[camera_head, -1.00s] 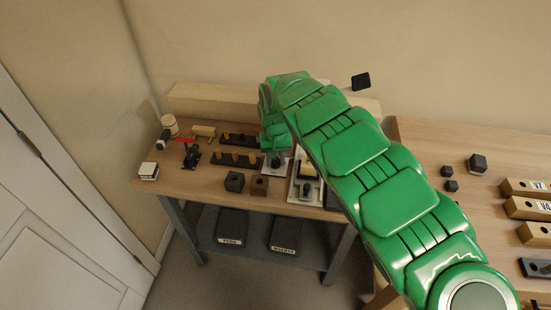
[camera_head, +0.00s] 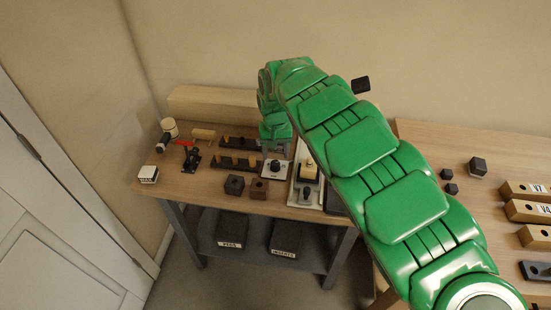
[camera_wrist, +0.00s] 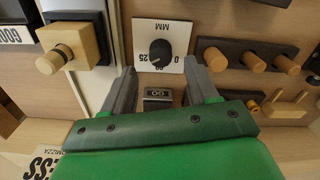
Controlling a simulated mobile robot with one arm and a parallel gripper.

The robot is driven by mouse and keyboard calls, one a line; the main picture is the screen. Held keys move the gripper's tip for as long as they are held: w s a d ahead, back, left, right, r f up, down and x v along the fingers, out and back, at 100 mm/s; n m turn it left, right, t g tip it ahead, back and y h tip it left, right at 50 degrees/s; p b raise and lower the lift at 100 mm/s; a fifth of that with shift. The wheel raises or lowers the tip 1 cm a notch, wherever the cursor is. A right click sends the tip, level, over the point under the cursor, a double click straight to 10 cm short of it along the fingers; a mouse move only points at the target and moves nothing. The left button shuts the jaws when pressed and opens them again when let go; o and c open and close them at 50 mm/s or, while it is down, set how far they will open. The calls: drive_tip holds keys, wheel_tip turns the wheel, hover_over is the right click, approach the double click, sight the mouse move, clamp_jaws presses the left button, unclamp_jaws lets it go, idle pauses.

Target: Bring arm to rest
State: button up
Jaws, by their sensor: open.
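My green arm crosses the head view from the lower right up to the bench at the left. My gripper (camera_wrist: 162,95) is open in the wrist view, its two grey fingers apart. A small dark block with a pale marked face (camera_wrist: 158,95) shows between the fingers, and I cannot tell how far below them it is. Just beyond the fingertips is a white dial plate with a black knob (camera_wrist: 160,52); the plate also shows in the head view (camera_head: 276,167). In the head view the fingertips are small and hang above the bench near this plate.
Labelled bins (camera_head: 231,228) stand on the lower shelf. A second table (camera_head: 430,150) at the right holds several numbered wooden blocks.

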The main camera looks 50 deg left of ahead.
drive_tip(key=shift+r, duration=1.4)
